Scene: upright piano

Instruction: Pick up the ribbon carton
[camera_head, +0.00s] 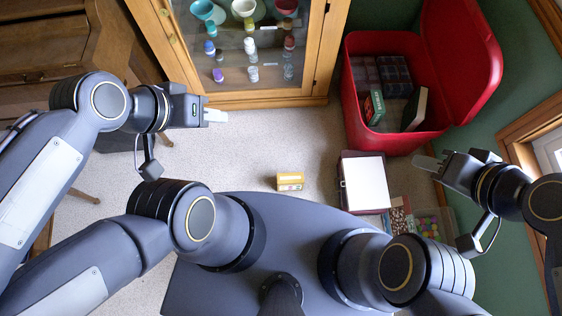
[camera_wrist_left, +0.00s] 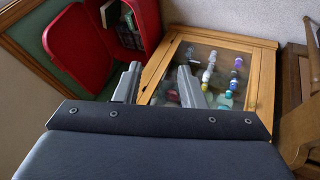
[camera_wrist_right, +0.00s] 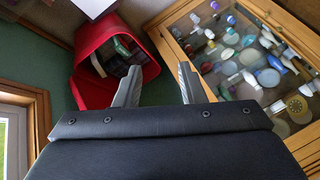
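A small yellow carton with a pale label (camera_head: 290,181) lies on the carpet just beyond the front edge of my base. It is the only thing in view that looks like the ribbon carton; its print is too small to read. My left gripper (camera_head: 216,116) is up and to the left of it, in front of the glass cabinet. My right gripper (camera_head: 427,164) is well to the right of it. Both are apart from the carton. The wrist views show the fingers of the left gripper (camera_wrist_left: 160,84) and right gripper (camera_wrist_right: 158,86) spread and empty. Neither wrist view shows the carton.
A glass-door wooden cabinet (camera_head: 318,50) stands at the back. An open red chest (camera_head: 400,142) holding books is at the back right. A dark box with a white top (camera_head: 364,184) and a clear bin of coloured balls (camera_head: 434,222) lie right of the carton. Carpet (camera_head: 240,150) around it is clear.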

